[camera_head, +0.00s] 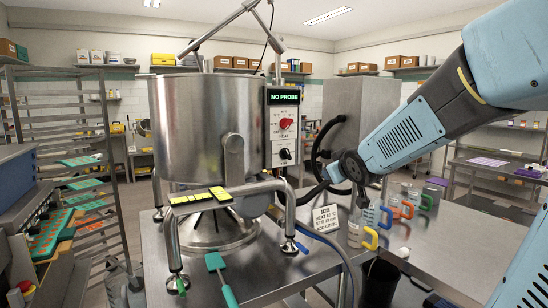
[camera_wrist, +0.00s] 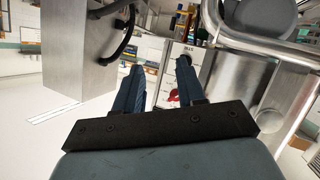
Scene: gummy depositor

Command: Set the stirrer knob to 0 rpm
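The control panel (camera_head: 283,128) is on the right side of the steel kettle (camera_head: 188,130). It carries a lit "NO PROBE" display, a red knob (camera_head: 286,124) marked HEAT, and a black knob (camera_head: 285,154) below it. The black knob looks like the stirrer knob; its setting is too small to read. My gripper (camera_head: 333,172) is right of the panel, apart from it. In the wrist view my gripper (camera_wrist: 160,66) has its two blue fingers spread with nothing between them. The panel (camera_wrist: 176,75) shows beyond them, with the red knob (camera_wrist: 173,96) partly visible.
A black hose (camera_head: 322,140) curves behind my gripper. Racks stand at left.

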